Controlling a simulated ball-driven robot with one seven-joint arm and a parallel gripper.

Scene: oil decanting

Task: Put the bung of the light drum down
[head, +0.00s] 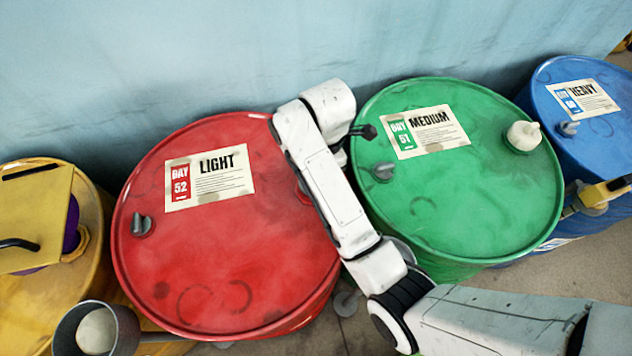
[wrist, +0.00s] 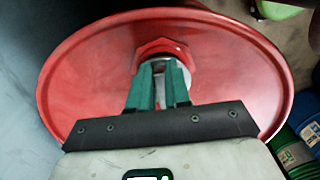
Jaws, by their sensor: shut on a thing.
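The light drum (head: 235,265) is the red drum with a "LIGHT" label; its red lid fills most of the wrist view (wrist: 90,80). My gripper (wrist: 163,68) points at the raised red collar (wrist: 155,46) of the lid's bung opening. Its green fingers are shut on the pale bung (wrist: 160,92), of which only a sliver shows between them. The bung is at or just above the collar; I cannot tell whether it is seated. In the head view my white arm hides the gripper and the bung, and part of the red collar (head: 303,193) shows beside it.
A green medium drum (head: 450,200) with a pale bung (head: 523,136) stands right, a blue heavy drum (head: 560,80) beyond. A yellow drum (head: 20,315) and a dark cup (head: 122,335) holding something pale are left. A grey cap (head: 142,225) sticks up from the red lid.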

